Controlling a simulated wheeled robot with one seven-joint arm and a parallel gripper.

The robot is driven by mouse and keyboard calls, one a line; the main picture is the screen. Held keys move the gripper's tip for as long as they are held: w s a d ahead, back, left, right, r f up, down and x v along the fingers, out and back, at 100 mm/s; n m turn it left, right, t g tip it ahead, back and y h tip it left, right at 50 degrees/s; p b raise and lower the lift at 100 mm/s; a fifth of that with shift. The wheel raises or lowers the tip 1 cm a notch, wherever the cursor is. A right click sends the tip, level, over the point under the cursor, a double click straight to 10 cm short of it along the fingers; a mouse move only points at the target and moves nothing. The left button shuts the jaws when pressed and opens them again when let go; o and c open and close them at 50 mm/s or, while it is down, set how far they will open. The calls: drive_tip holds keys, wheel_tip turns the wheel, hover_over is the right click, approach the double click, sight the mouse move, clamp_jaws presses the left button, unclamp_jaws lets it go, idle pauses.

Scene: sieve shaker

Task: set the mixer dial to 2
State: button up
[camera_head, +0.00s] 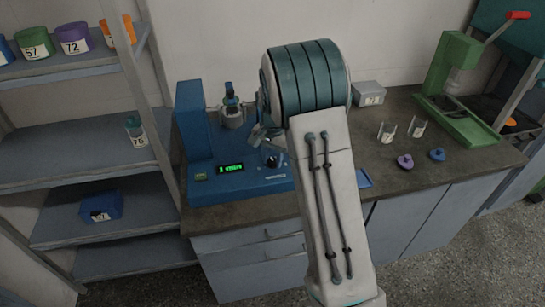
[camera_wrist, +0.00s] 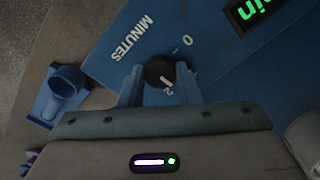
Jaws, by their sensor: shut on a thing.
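The blue mixer (camera_head: 205,185) stands on the bench with a lit green display (camera_head: 231,168), whose digits I cannot read surely. Its black dial (camera_wrist: 159,71) sits on the blue panel near the label MINUTES and the marks 0 and 2. A white line on the dial seems to point toward the 2. The dial (camera_head: 271,161) is small and dark in the head view. My gripper (camera_wrist: 159,84) has one finger on each side of the dial and is shut on it. In the head view my arm hides part of the mixer's right side.
A blue holder (camera_wrist: 60,95) lies beside the mixer in the wrist view. Glass beakers (camera_head: 387,132), a purple lid (camera_head: 405,161), a grey box (camera_head: 369,93) and a green press (camera_head: 460,90) stand to the right. Shelves (camera_head: 75,150) rise on the left.

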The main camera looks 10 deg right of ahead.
sight(273, 160)
drive_tip(key=m+p, duration=0.1)
drive_tip(key=m, duration=0.5)
drive_tip(key=shift+w+r, duration=0.1)
drive_tip(key=shift+r, duration=0.05)
drive_tip(key=shift+d+m, duration=0.1)
drive_tip(key=shift+m, duration=0.3)
drive_tip(key=o, duration=1)
drive_tip(key=shift+c, duration=0.2)
wheel_tip(273, 160, up, 14)
